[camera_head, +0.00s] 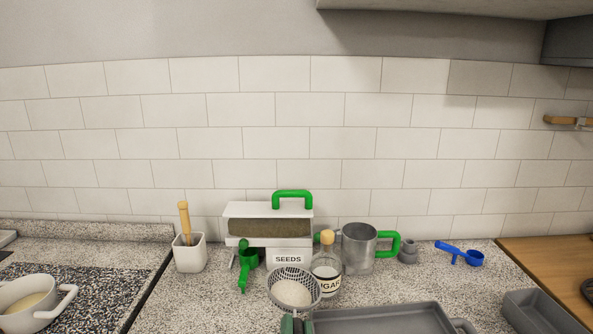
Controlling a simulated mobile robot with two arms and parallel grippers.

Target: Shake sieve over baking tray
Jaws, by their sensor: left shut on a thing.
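The sieve (273,291) is a grey mesh bowl holding a pale, powdery heap. It is at the bottom centre, in front of the seeds dispenser and the sugar bottle. My left gripper (297,323) is at the bottom edge, shut on the sieve; its handle is mostly hidden by the fingers. The grey baking tray (385,318) lies on the counter just right of the sieve, its front cut off by the frame. The sieve appears beside the tray's left edge; I cannot tell how much overlaps it. My right gripper is not in view.
Behind stand the seeds dispenser (288,259), a sugar bottle (327,272), a metal cup with green handle (358,246) and a green scoop (246,262). A white pot (190,257) stands left, a blue scoop (474,258) right. Another grey tin (541,312) lies bottom right.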

